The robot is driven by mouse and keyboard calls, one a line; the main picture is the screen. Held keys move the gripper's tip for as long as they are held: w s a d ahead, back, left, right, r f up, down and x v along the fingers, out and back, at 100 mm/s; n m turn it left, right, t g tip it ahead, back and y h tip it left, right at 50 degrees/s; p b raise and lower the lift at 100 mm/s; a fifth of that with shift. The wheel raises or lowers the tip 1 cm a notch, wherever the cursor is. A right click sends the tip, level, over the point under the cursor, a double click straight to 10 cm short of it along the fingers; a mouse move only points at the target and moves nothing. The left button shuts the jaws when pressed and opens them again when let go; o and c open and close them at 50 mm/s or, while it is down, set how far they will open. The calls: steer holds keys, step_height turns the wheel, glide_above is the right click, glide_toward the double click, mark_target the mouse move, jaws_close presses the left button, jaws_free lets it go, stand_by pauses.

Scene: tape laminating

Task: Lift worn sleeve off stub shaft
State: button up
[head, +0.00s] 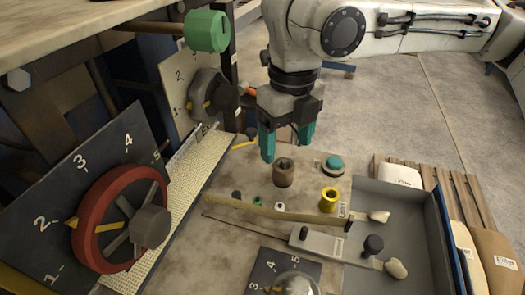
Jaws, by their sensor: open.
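A brown, worn-looking sleeve (284,173) stands upright on the bench top in the head view, near the middle. It appears to be the worn sleeve; the stub shaft inside it cannot be made out. My gripper (287,145) points down just above and behind it, with its two teal fingers apart and nothing between them. The left finger's tip is close to the sleeve's upper left; I cannot tell whether it touches. A yellow sleeve (329,200) stands apart, to the right and nearer.
A teal-topped knob (335,163) stands right of the brown sleeve. A long strip and levers cross the bench in front. A red handwheel (120,220) and a green cylinder (206,32) are at the left. A grey tray (385,200) lies at the right.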

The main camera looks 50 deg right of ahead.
mark_target(285, 162)
steer(key=shift+w+f, duration=0.2)
steer(key=shift+f, duration=0.45)
steer(key=shift+s+f, duration=0.15)
steer(key=shift+f, duration=2.95)
steer(key=c, duration=1.1)
steer(key=shift+c, duration=0.2)
steer(key=shift+r, duration=0.15)
steer(key=shift+r+p, duration=0.3)
steer(key=shift+r, duration=4.6)
